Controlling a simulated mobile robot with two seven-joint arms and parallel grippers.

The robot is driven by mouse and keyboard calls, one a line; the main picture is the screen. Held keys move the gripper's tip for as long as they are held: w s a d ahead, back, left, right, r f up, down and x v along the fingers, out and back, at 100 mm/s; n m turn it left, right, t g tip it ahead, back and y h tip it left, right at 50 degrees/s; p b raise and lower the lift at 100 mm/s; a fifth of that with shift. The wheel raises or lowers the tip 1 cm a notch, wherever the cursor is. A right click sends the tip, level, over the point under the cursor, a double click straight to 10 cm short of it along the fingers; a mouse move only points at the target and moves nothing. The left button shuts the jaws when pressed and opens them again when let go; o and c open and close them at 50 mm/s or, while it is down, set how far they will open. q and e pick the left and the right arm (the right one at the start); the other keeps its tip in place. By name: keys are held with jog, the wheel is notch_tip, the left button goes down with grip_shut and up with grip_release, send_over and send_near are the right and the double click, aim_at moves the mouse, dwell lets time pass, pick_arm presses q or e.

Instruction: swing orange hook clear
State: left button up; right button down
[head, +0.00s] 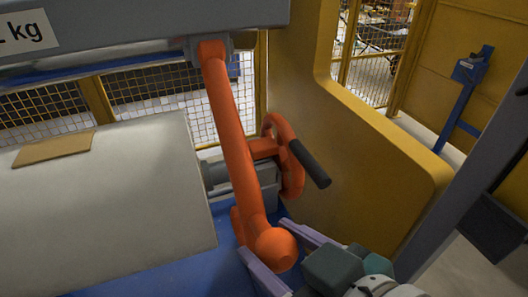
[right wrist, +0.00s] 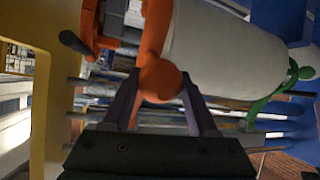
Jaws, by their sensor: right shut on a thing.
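The orange hook (head: 236,140) is a long arm that hangs from a bracket under the grey beam and slants down to a round knob. It lies in front of the right end of the large pale film roll (head: 110,205). My right gripper (head: 268,240) has its two purple fingers on either side of the knob and is shut on it. The right wrist view shows the orange knob (right wrist: 160,80) between the fingertips, with the roll behind it. My left gripper is in neither view.
An orange handwheel (head: 291,165) with a dark handle sits just right of the hook. A yellow frame wall (head: 350,150) stands close on the right. The grey beam (head: 130,25) runs overhead. A green hook (right wrist: 283,88) shows at the roll's other end.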

jog(key=shift+w+a+r, duration=0.1)
jog(key=shift+a+r, duration=0.1)
jog(key=shift+r, duration=0.2)
jog(key=c, duration=0.5)
grip_release()
jog(key=shift+d, duration=0.1)
jog(key=shift+c, duration=0.2)
jog(key=o, duration=0.3)
jog(key=shift+d+f, duration=0.1)
jog(key=shift+f, duration=0.1)
jog(key=shift+o, duration=0.2)
jog(key=v, duration=1)
jog(key=shift+f, duration=0.1)
